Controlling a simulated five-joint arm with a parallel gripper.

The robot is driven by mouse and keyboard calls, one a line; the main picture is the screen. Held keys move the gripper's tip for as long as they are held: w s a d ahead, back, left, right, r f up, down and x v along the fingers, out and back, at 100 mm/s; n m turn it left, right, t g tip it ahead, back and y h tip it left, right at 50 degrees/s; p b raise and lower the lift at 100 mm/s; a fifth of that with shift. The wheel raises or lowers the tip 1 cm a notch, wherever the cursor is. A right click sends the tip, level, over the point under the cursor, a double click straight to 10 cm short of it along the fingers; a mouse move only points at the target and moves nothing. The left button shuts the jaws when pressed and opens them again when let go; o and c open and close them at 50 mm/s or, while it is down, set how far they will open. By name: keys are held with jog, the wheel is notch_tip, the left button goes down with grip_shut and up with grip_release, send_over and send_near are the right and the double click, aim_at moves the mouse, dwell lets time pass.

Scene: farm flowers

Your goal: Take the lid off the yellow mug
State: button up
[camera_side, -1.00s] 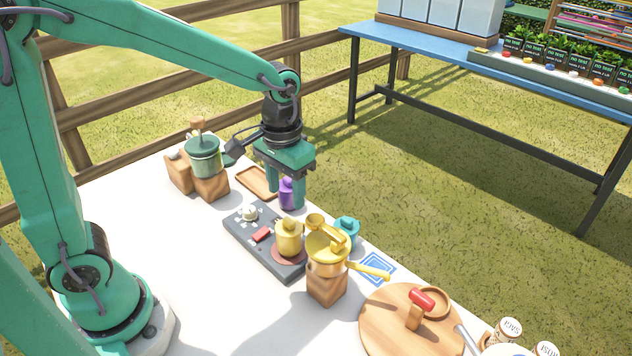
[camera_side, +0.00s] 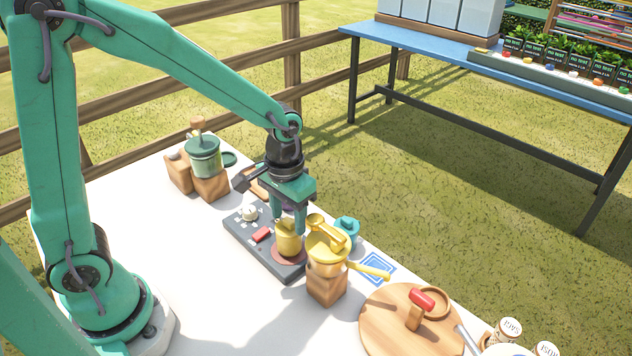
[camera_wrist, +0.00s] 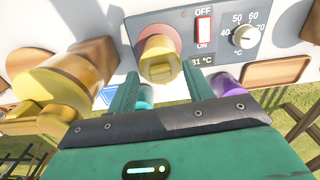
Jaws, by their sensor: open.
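The yellow mug (camera_side: 288,241) stands upright on the round pink pad of a grey hotplate (camera_side: 246,238). Its yellow lid with a raised knob shows from above in the wrist view (camera_wrist: 160,70). My gripper (camera_side: 287,220) is open and pointing down just above the mug. In the wrist view my fingers (camera_wrist: 163,88) lie either side of the lid's near edge, and nothing is held. In the side view the fingers partly hide the lid; I cannot tell whether they touch it.
A larger yellow pot (camera_side: 326,262) with a long handle stands on a wooden block close by on the right. A teal mug (camera_side: 347,228) is behind it, and a purple mug (camera_wrist: 226,84) is close to my right finger. The white table is clear at front left.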

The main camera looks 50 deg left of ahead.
aim_at(289, 220)
jog(key=shift+c, duration=0.2)
dwell(0.3)
jog(key=c, duration=1)
jog(key=shift+r, duration=0.8)
notch_tip(289, 220, up, 2)
jog(key=shift+r, duration=0.15)
jog(key=s+d+r, duration=0.2)
jog(key=d, duration=0.1)
jog(key=s+d+r, duration=0.2)
jog(key=s, duration=0.1)
jog(key=s+d+r, duration=0.2)
jog(key=d+r, duration=0.1)
jog(key=shift+s+d, duration=0.35)
